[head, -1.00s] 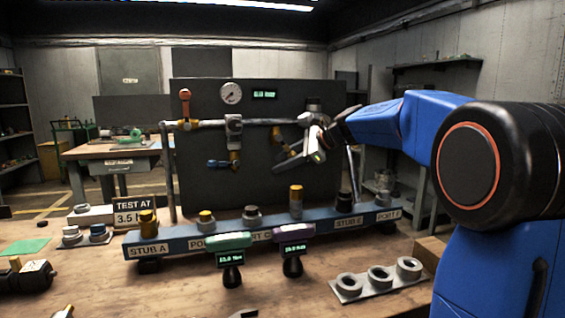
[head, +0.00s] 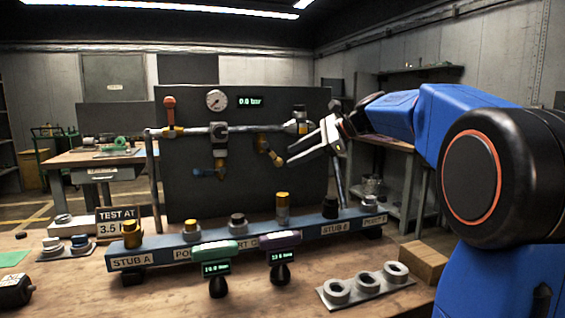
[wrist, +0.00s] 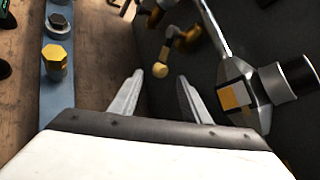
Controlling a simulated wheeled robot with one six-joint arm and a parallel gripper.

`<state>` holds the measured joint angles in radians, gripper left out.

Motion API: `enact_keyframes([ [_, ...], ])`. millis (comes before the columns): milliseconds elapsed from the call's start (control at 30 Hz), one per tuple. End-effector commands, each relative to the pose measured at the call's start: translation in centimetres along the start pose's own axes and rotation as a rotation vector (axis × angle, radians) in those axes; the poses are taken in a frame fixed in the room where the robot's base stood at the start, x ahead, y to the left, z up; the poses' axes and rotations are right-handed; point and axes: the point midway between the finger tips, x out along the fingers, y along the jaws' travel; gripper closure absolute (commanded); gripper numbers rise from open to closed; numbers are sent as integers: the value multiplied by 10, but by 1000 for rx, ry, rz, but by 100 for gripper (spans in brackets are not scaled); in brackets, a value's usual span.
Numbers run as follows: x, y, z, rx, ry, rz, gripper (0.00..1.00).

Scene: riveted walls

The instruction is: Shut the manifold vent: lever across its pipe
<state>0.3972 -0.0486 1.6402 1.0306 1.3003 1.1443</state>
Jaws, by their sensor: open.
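On the dark panel a grey pipe (head: 240,129) carries several valve levers. Near the pipe's right part, a yellow-tipped lever (head: 269,150) slants down to the right. In the wrist view its round yellow end (wrist: 159,70) appears in line with the gap between my fingertips. My gripper (head: 305,150), also in the wrist view (wrist: 159,80), is open and empty, just right of this lever; contact cannot be told. A red lever (head: 169,110) stands upright at the pipe's left, and a blue one (head: 206,173) lies sideways below the middle. No label shows which is the vent.
The display (head: 250,102) reads 0.0 bar beside a round gauge (head: 216,100). A blue manifold bar (head: 160,250) with several stubs stands on the bench in front of the panel. A fitting (wrist: 285,80) sits close right of my fingers. Several grey rings (head: 365,283) lie front right.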

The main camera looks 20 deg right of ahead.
Motion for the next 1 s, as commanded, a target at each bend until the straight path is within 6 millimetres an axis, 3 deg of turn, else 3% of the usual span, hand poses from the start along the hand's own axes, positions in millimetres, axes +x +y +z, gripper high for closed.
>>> enact_keyframes([
  [100,-24,-1,-1,1,2,-3,57],
  [300,-52,0,-1,1,1,-1,57],
  [500,-64,0,-1,1,1,0,57],
  [767,-66,0,-1,1,0,1,57],
  [800,-65,0,-1,1,0,1,59],
  [967,-59,4,3,-51,18,21,98],
  [1000,-54,6,5,-90,31,35,100],
])
